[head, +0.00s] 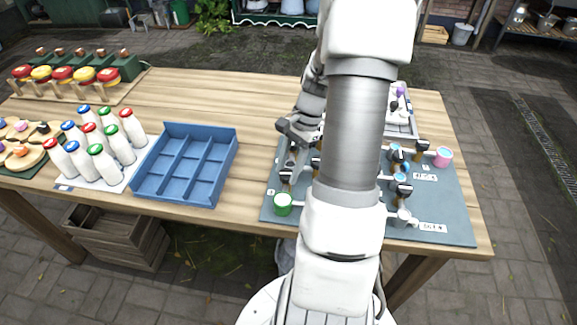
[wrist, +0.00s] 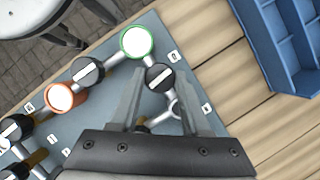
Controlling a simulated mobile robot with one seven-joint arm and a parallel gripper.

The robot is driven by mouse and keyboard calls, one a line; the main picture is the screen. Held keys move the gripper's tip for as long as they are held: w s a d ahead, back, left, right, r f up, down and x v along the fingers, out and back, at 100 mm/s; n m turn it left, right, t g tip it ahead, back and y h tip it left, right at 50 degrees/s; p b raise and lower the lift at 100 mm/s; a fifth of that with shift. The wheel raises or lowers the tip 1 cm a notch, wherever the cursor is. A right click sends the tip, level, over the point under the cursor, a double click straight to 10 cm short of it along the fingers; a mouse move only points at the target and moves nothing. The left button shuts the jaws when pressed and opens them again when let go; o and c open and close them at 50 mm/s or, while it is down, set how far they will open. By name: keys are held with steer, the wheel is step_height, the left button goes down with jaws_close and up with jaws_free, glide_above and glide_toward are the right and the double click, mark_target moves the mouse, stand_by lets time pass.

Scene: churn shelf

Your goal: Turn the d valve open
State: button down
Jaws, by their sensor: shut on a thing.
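A dark teal board (head: 455,215) on the table carries several black valve knobs, grey pipes and coloured round cups. In the wrist view, a black knob with a white bar (wrist: 160,77) sits between my fingertips, its bar slanting up to the right. My gripper (wrist: 160,84) is shut on this knob from above; the exact contact is hard to see. Small white labels (wrist: 173,56) stand near the knob, too small to read surely, so I cannot tell which is the d one. In the head view my gripper (head: 291,165) is over the board's left part, partly hidden by my arm.
A green-rimmed cup (wrist: 136,42) and an orange-rimmed cup (wrist: 66,97) are near the knob. A blue divided tray (head: 187,200) stands left of the board, with bare wood between. Several milk bottles (head: 120,147) stand farther left. My arm hides the board's middle.

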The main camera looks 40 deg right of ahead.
steer(key=n, duration=0.1)
steer(key=n+g+p, duration=0.1)
steer(key=n, duration=0.1)
steer(key=shift+w+r+n, duration=0.1)
steer(key=shift+w+n, duration=0.05)
steer(key=shift+n, duration=0.15)
steer(key=n+g, duration=0.1)
steer(key=n, duration=0.1)
steer(key=n+h+p, duration=0.1)
steer(key=n, duration=0.1)
steer(key=shift+w+a+n+g, duration=0.1)
steer(key=shift+n+g, duration=0.2)
steer(key=shift+g, duration=0.1)
steer(key=n+h, duration=0.1)
steer(key=n, duration=0.1)
steer(key=n+g, duration=0.1)
steer(key=n, duration=0.1)
steer(key=shift+a+h+p, duration=0.1)
steer(key=shift+h+p, duration=0.25)
steer(key=shift+h, duration=0.05)
steer(key=shift+w+a+n+h, duration=0.1)
steer(key=shift+n+h, duration=0.6)
steer(key=shift+n, duration=1.5)
steer(key=shift+c, duration=1.8)
jaws_free()
steer(key=p+v, duration=0.1)
steer(key=v, duration=1.6)
steer(key=shift+w, duration=0.4)
